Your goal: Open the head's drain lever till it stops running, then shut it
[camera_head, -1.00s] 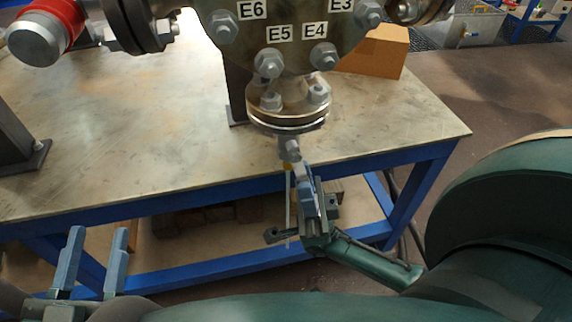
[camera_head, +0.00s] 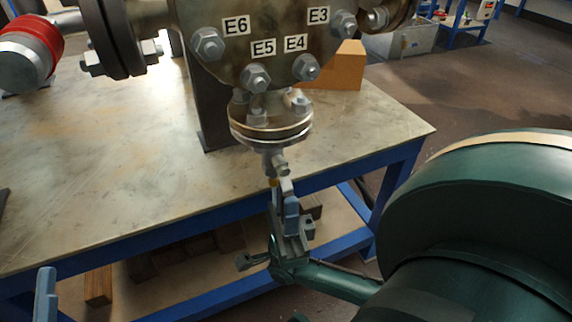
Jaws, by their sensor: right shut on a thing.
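The vessel head (camera_head: 270,35) carries bolts labelled E3, E4, E5 and E6. Under its bottom flange (camera_head: 270,130) hangs a small drain valve (camera_head: 275,163), with a bit of yellow (camera_head: 274,183) just below it. My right gripper (camera_head: 284,192) is directly below the valve, shut on the drain lever, which its fingers mostly hide. No stream can be made out below the valve now; the gripper covers part of that space. One finger of my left gripper (camera_head: 46,295) shows at the lower left edge, far from the valve; its other finger is out of view.
The vessel stands on a metal-topped table (camera_head: 110,170) with a blue frame. A brown block (camera_head: 345,68) sits behind the head, and wooden blocks (camera_head: 98,285) lie on the lower shelf. A red-banded fitting (camera_head: 35,45) is at upper left. My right arm fills the lower right.

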